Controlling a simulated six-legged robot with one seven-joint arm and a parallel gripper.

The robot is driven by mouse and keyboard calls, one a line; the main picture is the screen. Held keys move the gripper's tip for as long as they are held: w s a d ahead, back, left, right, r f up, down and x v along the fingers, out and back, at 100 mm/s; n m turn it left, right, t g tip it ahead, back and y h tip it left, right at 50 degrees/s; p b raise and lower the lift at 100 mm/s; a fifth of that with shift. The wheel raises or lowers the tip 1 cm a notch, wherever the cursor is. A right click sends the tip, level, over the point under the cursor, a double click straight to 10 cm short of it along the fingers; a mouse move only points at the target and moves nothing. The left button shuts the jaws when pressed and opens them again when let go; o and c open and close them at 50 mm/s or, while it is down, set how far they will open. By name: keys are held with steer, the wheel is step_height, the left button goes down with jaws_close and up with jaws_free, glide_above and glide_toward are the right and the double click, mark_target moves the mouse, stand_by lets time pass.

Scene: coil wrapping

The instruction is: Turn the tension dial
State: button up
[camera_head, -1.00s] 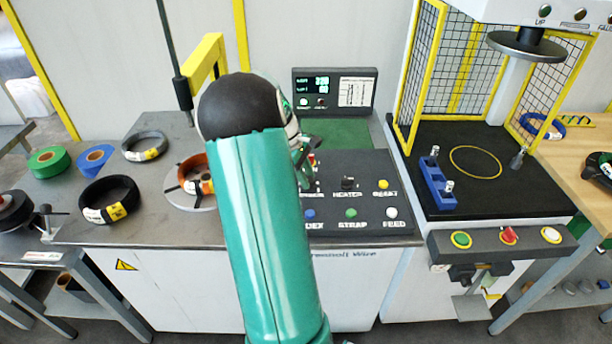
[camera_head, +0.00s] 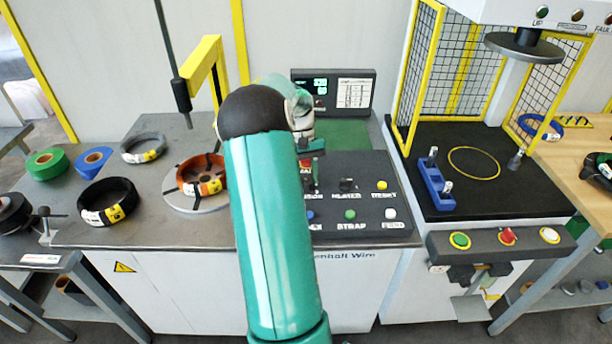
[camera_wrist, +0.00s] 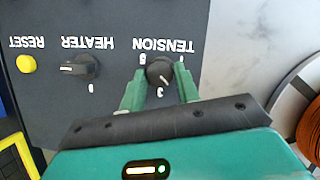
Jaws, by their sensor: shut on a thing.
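The tension dial (camera_wrist: 159,72) is a round black knob with a pale pointer line, under the word TENSION on the dark control panel (camera_wrist: 110,110) in the wrist view. My gripper (camera_wrist: 160,78) is shut on the dial, one green finger on each side of it. In the head view my gripper (camera_head: 312,165) reaches down to the panel's left part, and the dial is hidden behind it. The panel's other controls (camera_head: 347,185) show to its right.
Beside the dial are the heater knob (camera_wrist: 85,68) and the yellow reset button (camera_wrist: 26,63). An orange coil (camera_head: 200,175) lies on the round turntable left of my arm. A display (camera_head: 333,92) stands behind the panel.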

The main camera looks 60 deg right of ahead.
steer(key=m, duration=0.2)
steer(key=m+t, duration=0.1)
steer(key=m, duration=0.1)
steer(key=shift+s+d+m+t+y, duration=0.15)
steer(key=shift+m+t+y, duration=0.15)
steer(key=shift+y, duration=0.1)
steer(key=m, duration=0.2)
steer(key=m+t, duration=0.1)
steer(key=m, duration=0.1)
steer(key=shift+s+t, duration=0.15)
steer(key=shift+t, duration=0.15)
steer(key=o, duration=1)
steer(key=shift+c, duration=0.2)
steer(key=shift+r, duration=0.1)
steer(key=v, duration=1.3)
steer(key=shift+d+r, duration=0.25)
steer(key=shift+d, duration=0.05)
